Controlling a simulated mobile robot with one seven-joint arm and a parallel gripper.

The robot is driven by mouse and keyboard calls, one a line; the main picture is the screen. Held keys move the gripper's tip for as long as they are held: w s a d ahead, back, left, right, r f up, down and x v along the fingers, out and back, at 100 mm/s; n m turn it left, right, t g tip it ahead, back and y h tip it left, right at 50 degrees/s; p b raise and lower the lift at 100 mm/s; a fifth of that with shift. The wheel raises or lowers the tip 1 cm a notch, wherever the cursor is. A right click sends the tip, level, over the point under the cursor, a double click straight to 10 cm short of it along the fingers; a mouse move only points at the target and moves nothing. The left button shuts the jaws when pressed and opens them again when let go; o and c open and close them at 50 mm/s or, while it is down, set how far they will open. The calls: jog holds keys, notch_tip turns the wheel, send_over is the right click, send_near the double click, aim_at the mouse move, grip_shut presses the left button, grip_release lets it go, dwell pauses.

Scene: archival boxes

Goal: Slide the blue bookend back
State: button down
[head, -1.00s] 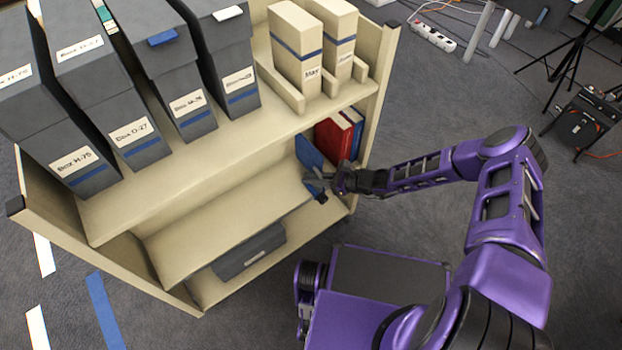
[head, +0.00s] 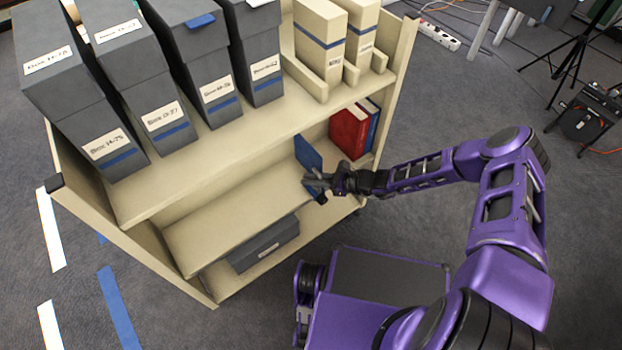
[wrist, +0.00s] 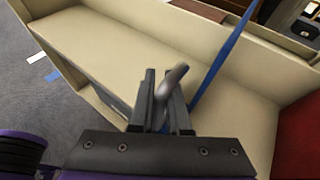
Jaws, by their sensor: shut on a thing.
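The blue bookend (head: 308,153) stands upright on the middle shelf (head: 235,205) of a cream cart, left of the books and apart from them. In the wrist view it shows as a thin blue edge (wrist: 218,65) just right of the fingers. My gripper (head: 318,184) is at the front of the middle shelf, at the bookend's near side. In the wrist view my gripper (wrist: 168,100) has its fingers closed around a grey curved piece (wrist: 171,82), seemingly a handle of the bookend. Where that piece joins the bookend is hidden.
A red book (head: 349,131) and a dark blue one (head: 373,122) stand at the middle shelf's right end. Grey boxes (head: 107,147) and cream binders (head: 320,50) fill the top shelf. A grey box (head: 264,246) lies on the bottom shelf. The middle shelf's left is clear.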

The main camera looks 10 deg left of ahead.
jog(key=c, duration=1.2)
grip_release()
jog(key=shift+o, duration=0.2)
jog(key=shift+d, duration=0.1)
jog(key=v, duration=1.7)
jog(key=shift+d+p, duration=0.15)
jog(key=shift+p, duration=0.25)
